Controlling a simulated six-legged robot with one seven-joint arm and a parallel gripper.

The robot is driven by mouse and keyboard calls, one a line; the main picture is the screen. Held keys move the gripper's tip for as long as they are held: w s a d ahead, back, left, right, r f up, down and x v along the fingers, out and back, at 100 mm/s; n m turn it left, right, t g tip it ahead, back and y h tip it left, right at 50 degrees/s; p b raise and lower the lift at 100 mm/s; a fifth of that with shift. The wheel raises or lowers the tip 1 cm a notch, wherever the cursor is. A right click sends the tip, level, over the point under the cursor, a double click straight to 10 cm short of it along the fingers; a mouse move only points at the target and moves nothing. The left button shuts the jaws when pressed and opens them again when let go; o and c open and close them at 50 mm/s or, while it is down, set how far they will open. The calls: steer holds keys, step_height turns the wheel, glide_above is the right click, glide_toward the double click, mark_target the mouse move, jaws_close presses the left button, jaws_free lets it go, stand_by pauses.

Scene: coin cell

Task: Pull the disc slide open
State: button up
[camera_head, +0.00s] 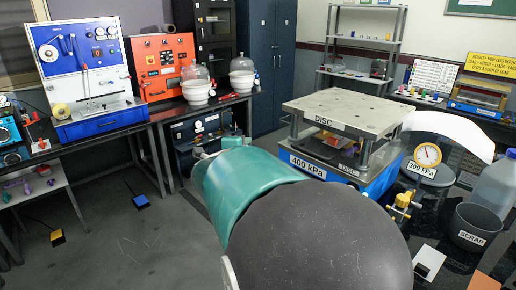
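A press-like station (360,108) with a grey top plate labelled DISC stands right of centre on a table. Its posts hold the plate above a blue base (374,187) with a 400 kPa label. Between plate and base I see dark parts and some orange and purple pieces, too small to make out. I cannot tell which part is the disc slide, or whether it is open. My own green and dark arm links fill the lower middle and hide the front left of the station. My gripper does not show.
Blue (85,70) and orange (163,67) machines stand on the left benches. The floor (120,235) at lower left is mostly clear.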

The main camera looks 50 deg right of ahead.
mark_target(309, 153)
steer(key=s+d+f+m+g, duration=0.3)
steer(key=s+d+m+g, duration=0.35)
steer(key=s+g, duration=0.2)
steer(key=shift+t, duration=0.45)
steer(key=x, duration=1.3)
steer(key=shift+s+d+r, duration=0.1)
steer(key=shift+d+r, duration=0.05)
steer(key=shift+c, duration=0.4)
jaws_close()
